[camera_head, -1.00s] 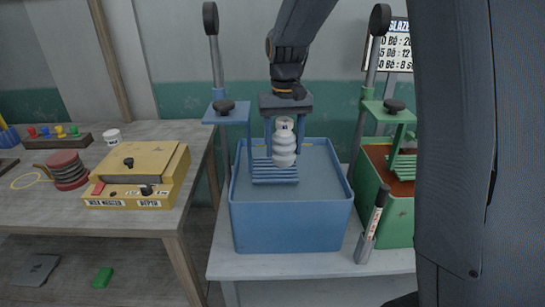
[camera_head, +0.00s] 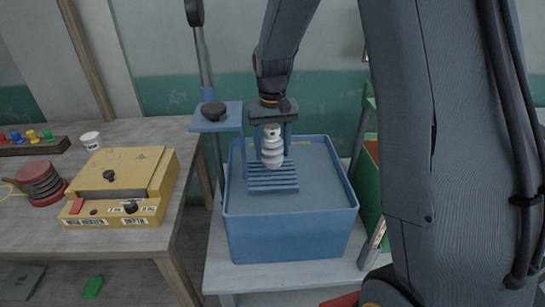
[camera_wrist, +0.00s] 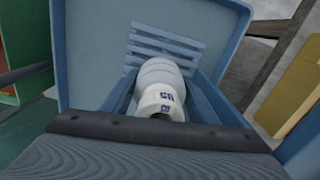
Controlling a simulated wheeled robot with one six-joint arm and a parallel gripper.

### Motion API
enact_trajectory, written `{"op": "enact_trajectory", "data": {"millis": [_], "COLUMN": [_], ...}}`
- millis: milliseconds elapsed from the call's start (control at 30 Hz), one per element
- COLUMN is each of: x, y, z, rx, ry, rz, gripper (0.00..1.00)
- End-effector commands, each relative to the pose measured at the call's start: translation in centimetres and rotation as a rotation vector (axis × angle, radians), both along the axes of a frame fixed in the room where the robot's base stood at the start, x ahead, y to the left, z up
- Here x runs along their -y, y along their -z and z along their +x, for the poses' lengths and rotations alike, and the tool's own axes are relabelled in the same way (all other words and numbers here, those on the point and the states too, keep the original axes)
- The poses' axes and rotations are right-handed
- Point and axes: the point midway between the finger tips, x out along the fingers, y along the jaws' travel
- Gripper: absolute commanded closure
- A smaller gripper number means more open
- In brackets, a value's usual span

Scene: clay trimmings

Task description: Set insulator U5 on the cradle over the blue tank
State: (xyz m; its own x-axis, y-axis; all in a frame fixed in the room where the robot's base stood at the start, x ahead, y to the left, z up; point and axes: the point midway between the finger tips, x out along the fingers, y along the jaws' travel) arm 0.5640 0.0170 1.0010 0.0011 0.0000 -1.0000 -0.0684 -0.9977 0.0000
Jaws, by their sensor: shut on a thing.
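Insulator U5 (camera_head: 271,152) is a white, ribbed piece, roughly upright in the head view. In the wrist view its dark U5 marking (camera_wrist: 166,97) faces the camera. My gripper (camera_head: 272,142) is shut on it, one finger on each side. The insulator is in front of or over the cradle's middle. I cannot tell whether its lower end touches the slats.
A blue post with a small platform and black knob (camera_head: 213,111) stands at the cradle's left. A green tank (camera_head: 370,195) is close on the right, partly hidden by my arm. A yellow box (camera_head: 122,185) lies on the wooden table at left.

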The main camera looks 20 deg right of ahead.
Motion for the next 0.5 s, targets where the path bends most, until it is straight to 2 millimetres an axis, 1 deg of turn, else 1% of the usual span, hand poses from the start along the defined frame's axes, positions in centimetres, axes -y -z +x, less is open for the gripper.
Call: {"op": "enact_trajectory", "data": {"millis": [100,200,333,500], "x": [-0.1,-0.1,-0.1,-0.2], "y": [1.7,2.8,3.6,3.6], "z": [-0.2,-0.1,0.0,0.0], "rx": [-0.005,-0.003,0.0,0.001], "ry": [-0.001,-0.002,-0.002,-0.003], "rz": [0.0,0.0,0.0,0.0], "gripper": [0.87,0.87,0.87,0.87]}}
